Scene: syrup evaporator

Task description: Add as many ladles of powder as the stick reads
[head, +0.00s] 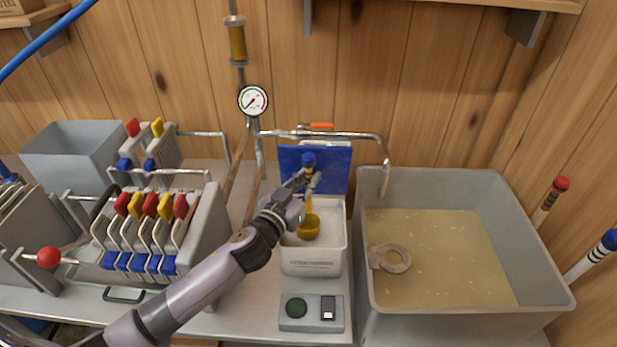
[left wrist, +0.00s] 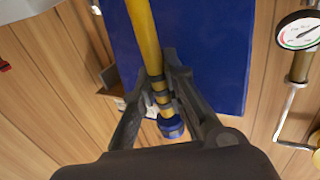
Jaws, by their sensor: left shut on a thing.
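My left gripper (head: 304,184) is shut on the yellow handle of a ladle (head: 309,227), just below its blue end. The left wrist view also shows the gripper (left wrist: 160,92) closed around the yellow handle (left wrist: 142,35), with the blue cap (left wrist: 171,127) beyond the fingers. The ladle stands nearly upright with its bowl down inside the white powder box (head: 313,269). I cannot tell whether the bowl touches the powder or holds any. Two white banded sticks stand at the far right, one red-topped (head: 551,200), one blue-topped (head: 592,258). My right gripper is out of view.
A blue panel (head: 335,172) stands behind the box. A small switch panel (head: 311,312) lies in front.

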